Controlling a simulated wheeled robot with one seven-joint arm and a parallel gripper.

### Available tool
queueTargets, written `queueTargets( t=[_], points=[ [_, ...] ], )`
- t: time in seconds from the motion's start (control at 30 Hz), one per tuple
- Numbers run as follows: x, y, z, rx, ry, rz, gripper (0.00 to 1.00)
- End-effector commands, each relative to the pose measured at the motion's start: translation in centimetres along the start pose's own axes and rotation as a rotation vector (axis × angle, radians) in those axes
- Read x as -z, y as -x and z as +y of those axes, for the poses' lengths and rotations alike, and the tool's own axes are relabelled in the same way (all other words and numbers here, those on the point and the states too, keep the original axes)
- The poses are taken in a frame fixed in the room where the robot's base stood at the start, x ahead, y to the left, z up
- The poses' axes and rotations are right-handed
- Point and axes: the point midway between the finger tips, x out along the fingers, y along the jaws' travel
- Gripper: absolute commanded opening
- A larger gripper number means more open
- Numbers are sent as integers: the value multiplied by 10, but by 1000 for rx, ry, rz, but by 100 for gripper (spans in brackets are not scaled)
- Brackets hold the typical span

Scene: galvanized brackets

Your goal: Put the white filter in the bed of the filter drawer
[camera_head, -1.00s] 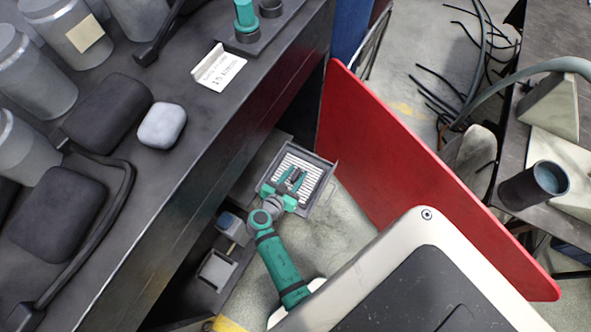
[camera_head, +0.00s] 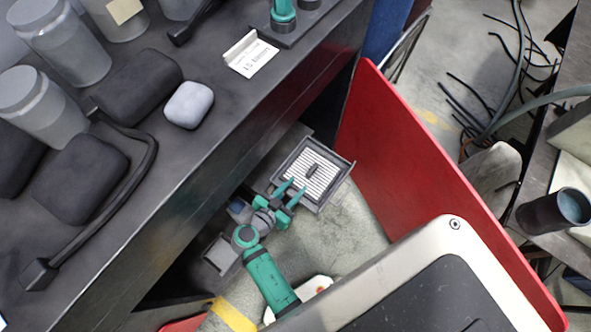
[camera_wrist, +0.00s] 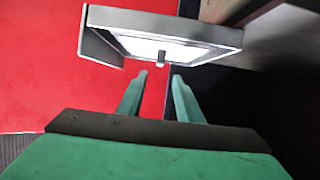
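The white filter (camera_head: 326,184) is a pleated panel with a dark tab at its middle. It lies inside the grey frame of the filter drawer (camera_head: 348,172), which stands out from the low opening under the bench. In the wrist view the drawer (camera_wrist: 222,36) is above and ahead of the fingers, with the white filter (camera_wrist: 185,51) and its tab (camera_wrist: 161,58) partly visible. My gripper (camera_head: 293,193) is teal, open and empty. Its fingertips are apart from the tab, at the drawer's lower left; in the wrist view the gripper (camera_wrist: 158,72) has a gap between its fingers.
A red panel (camera_head: 420,180) stands upright close to the drawer's right. A grey box (camera_head: 219,255) sits in the opening at lower left. The dark bench (camera_head: 215,130) overhangs the opening. Bare floor (camera_head: 345,240) lies below the drawer.

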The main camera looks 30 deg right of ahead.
Motion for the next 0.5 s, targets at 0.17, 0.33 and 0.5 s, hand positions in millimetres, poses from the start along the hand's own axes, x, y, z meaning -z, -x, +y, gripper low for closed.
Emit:
queueTargets(
  t=[0.17,0.33,0.5],
  points=[
    [0,3,0,0,0,0,33],
    [-14,8,6,43,48,-43,33],
    [-51,35,20,218,192,-169,33]
  ],
)
